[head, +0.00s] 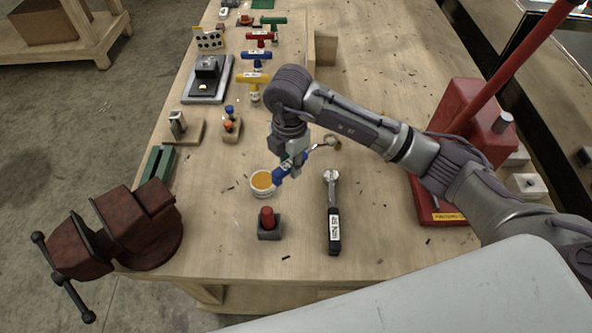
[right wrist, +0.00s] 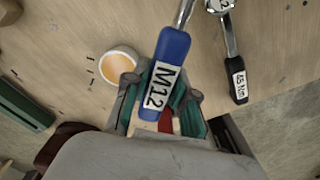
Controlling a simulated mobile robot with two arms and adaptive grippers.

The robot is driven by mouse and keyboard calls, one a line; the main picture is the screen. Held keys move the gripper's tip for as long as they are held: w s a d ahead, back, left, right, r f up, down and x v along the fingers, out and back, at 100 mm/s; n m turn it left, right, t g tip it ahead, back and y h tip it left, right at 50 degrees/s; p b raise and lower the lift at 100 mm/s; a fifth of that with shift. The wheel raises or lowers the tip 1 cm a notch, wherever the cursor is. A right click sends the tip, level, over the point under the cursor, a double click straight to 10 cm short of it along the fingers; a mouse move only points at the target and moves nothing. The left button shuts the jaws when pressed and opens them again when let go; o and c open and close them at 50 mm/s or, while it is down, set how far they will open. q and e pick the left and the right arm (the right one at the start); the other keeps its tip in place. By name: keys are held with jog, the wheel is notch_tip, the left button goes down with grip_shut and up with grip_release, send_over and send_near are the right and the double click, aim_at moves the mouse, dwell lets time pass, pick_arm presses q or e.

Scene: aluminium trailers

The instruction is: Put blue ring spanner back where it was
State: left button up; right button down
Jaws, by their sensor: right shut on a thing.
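The blue ring spanner (head: 280,174) has a blue handle and a metal shaft ending in a ring at the right. In the right wrist view its handle (right wrist: 173,48) carries a label reading M12. My right gripper (head: 291,160) is shut on the blue handle, over the middle of the workbench (head: 215,240). The spanner's handle end is close to a white tub with orange contents (head: 262,180). I cannot tell how high the spanner is above the bench. My left gripper is not in view.
A black-handled wrench (head: 334,220) lies to the right of the tub. A red-topped block (head: 268,222) stands in front. A brown vise (head: 140,225) is at the left corner. T-handled tools (head: 254,78) stand farther back. A red jack (head: 470,130) is at right.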

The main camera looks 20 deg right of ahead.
jog(key=p, duration=0.1)
send_over(292, 193)
jog(key=f, duration=0.4)
jog(key=shift+s+f, duration=0.2)
jog(key=f, duration=0.1)
jog(key=f+p, duration=0.1)
jog(key=f, duration=0.1)
jog(key=shift+w+f, duration=0.2)
jog(key=shift+f, duration=0.05)
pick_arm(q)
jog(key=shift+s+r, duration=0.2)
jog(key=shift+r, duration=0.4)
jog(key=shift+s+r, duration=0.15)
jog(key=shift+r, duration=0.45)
pick_arm(e)
jog(key=shift+f, duration=0.2)
jog(key=c, duration=1.4)
grip_release()
jog(key=shift+f, duration=0.15)
jog(key=o, duration=0.5)
jog(key=shift+c, duration=0.2)
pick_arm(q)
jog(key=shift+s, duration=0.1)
